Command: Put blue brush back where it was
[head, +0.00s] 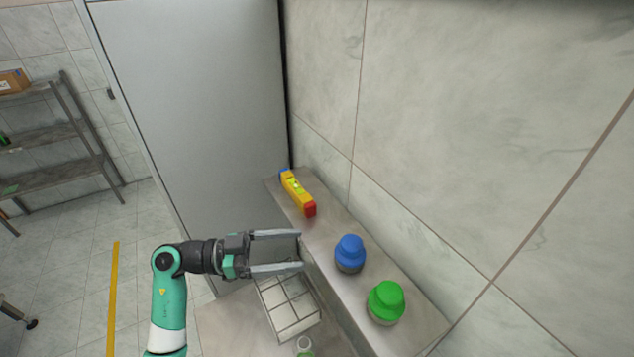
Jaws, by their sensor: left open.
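The blue brush (350,252), a round blue top on a darker base, stands upright on the narrow ledge (325,232) along the wall. A similar green brush (386,301) stands on the same ledge, nearer to me. My left gripper (300,249) is open, its two fingers pointing right toward the ledge. No object shows between the fingers. The fingertips are to the left of the blue brush, with a visible gap in the picture. My right gripper is not in view.
A yellow and red level-like tool (297,193) lies at the ledge's far end. The tiled wall bounds the ledge; a tall grey panel (195,110) stands behind.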

